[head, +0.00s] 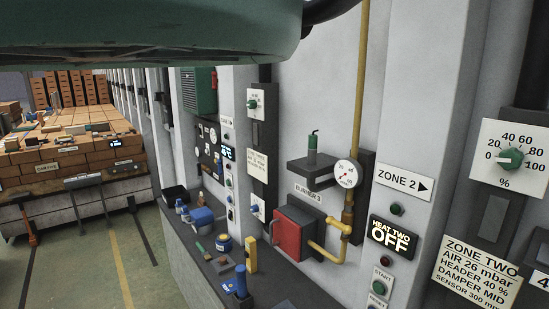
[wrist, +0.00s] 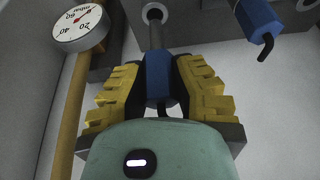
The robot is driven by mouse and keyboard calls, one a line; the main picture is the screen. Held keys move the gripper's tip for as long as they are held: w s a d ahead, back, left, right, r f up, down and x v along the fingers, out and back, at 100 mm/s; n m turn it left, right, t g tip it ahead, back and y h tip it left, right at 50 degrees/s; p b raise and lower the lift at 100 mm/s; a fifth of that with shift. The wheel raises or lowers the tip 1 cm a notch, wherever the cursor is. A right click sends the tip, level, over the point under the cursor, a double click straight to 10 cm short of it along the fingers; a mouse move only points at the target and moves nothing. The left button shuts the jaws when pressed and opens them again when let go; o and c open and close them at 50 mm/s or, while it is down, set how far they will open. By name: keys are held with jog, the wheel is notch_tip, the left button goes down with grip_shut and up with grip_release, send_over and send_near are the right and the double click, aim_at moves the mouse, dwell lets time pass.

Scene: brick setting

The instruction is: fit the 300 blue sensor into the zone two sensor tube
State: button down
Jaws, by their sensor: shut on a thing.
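My gripper (wrist: 158,66) shows in the wrist view with its yellow ribbed fingers shut on a blue sensor (wrist: 157,78). The sensor's grey metal rod (wrist: 155,36) points up and away from me, and a short black cable hangs from its near end. The rod's far end overlaps a pale-rimmed round tube mouth (wrist: 152,10) in a grey surface; I cannot tell whether it is inside or only in front. The gripper and the held sensor do not show in the head view. The zone two card (head: 477,272) reads "SENSOR 300 mm".
Another blue sensor (wrist: 258,18) with a black cable sits up right in the wrist view. A round gauge (wrist: 80,27) and yellow pipe (wrist: 72,100) stand left. The head view shows a red burner box (head: 288,236) and a dark bench ledge (head: 190,262) with loose items.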

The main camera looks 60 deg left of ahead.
jog(key=shift+f, duration=0.15)
jog(key=shift+a+f+b, duration=0.1)
jog(key=shift+f+b, duration=0.85)
jog(key=shift+b, duration=0.25)
jog(key=shift+f+b, duration=0.35)
jog(key=shift+f+b, duration=0.35)
jog(key=shift+f+b, duration=0.35)
jog(key=shift+f+b, duration=0.95)
jog(key=shift+c, duration=1.7)
grip_release()
jog(key=shift+r, duration=0.15)
